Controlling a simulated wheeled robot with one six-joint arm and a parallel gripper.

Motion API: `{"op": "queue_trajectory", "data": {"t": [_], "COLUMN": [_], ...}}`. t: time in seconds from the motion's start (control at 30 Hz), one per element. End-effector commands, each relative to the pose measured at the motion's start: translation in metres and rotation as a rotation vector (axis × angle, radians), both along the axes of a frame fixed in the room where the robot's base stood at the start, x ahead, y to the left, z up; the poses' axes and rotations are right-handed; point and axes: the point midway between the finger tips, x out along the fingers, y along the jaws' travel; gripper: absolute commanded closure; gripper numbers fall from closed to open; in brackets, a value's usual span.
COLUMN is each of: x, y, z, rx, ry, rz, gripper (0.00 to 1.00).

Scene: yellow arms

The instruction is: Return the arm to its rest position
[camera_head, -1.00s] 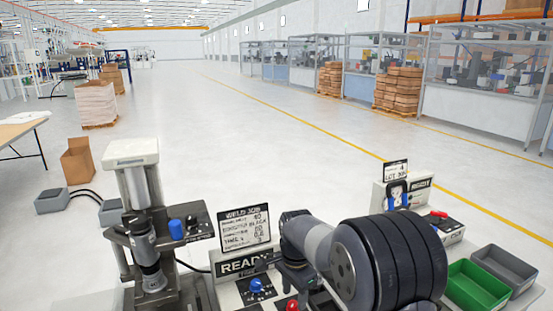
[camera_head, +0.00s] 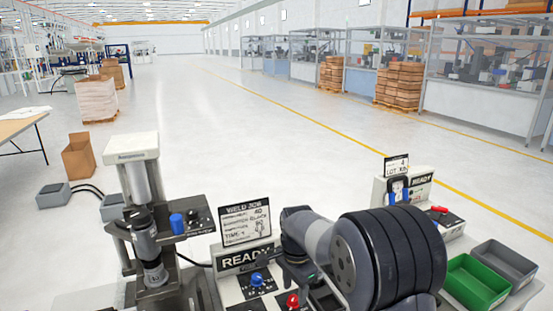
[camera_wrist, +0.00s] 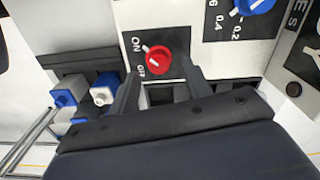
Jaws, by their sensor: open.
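My arm (camera_head: 345,255) reaches over the bench from the lower right in the head view and covers part of the control panel. In the wrist view my gripper (camera_wrist: 162,90) is open, with its two dark fingers spread apart. A red ON/OFF knob (camera_wrist: 154,60) shows just beyond and between the fingertips, on a white panel. Nothing is held between the fingers. The red knob also shows in the head view (camera_head: 292,300), close beside my arm. The fingertips are hidden in the head view.
A grey press-like welder (camera_head: 145,220) stands at left, beside the READY panel (camera_head: 245,259) and WELD JOB card (camera_head: 245,222). Green (camera_head: 475,281) and grey (camera_head: 508,260) bins sit at right. Blue knobs (camera_head: 256,279) are close by. Open floor lies beyond.

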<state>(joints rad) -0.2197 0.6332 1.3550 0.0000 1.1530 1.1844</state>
Motion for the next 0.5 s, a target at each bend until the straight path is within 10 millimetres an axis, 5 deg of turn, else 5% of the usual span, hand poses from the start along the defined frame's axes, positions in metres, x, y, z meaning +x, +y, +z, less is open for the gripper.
{"op": "queue_trajectory", "data": {"t": [0.43,0.5], "x": [0.000,-0.001], "y": [0.000,0.000], "z": [0.090,0.070], "rx": [0.001,-0.002], "ry": [-0.004,0.006], "rz": [0.000,0.000], "gripper": [0.53,0.53]}}
